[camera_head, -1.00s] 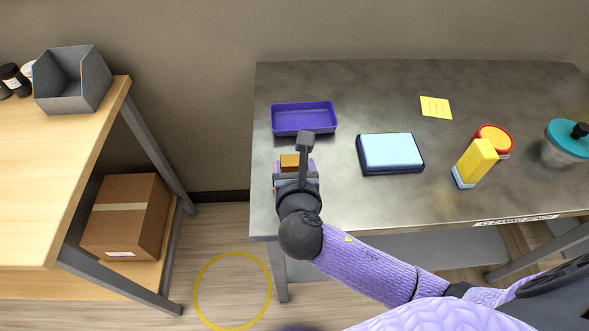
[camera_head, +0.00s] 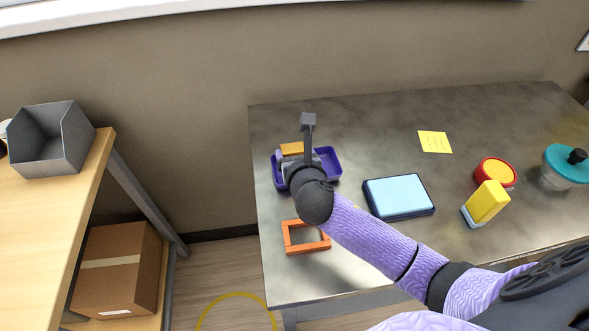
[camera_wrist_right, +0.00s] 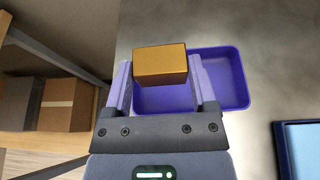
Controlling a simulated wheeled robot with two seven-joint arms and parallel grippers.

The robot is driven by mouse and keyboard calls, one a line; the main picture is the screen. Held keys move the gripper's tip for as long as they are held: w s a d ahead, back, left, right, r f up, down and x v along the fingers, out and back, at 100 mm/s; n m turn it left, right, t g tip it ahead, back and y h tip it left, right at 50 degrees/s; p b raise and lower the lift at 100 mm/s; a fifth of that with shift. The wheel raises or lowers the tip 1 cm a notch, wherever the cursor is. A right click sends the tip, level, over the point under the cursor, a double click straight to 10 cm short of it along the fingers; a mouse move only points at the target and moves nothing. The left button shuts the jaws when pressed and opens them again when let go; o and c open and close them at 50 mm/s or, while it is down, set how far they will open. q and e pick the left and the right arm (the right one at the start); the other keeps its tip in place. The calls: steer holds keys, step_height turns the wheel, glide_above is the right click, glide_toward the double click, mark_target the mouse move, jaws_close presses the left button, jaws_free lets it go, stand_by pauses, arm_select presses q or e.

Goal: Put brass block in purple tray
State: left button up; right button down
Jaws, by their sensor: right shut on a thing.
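The brass block (camera_head: 292,149) is held in my right gripper (camera_head: 297,158), which is shut on it. In the right wrist view the brass block (camera_wrist_right: 161,65) sits between the two fingers of the gripper (camera_wrist_right: 161,85). The purple tray (camera_head: 331,163) is on the metal table, partly hidden by my gripper and wrist. In the right wrist view the tray (camera_wrist_right: 228,80) lies behind and below the block, reaching out to the right. The block appears above the tray's left part; its exact height cannot be told. My left gripper is not in view.
An orange frame (camera_head: 291,245) lies near the table's front left. Right of the tray are a blue-topped pad (camera_head: 399,195), a yellow block (camera_head: 488,202), a red-rimmed yellow round container (camera_head: 495,173) and a teal-lidded jar (camera_head: 566,165). A wooden bench (camera_head: 50,195) stands left across a gap.

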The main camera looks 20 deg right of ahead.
step_height(320, 180, down, 5)
steer(key=shift+f+b, duration=0.1)
steer(key=shift+b, duration=1.05)
steer(key=shift+r, duration=0.25)
steer(key=shift+f, duration=0.1)
steer(key=shift+c, duration=0.8)
jaws_free()
steer(key=p+v, duration=0.4)
steer(key=v, duration=0.7)
steer(key=shift+s+a+r, duration=0.1)
steer(key=shift+s+r, duration=0.2)
steer(key=shift+s, duration=0.2)
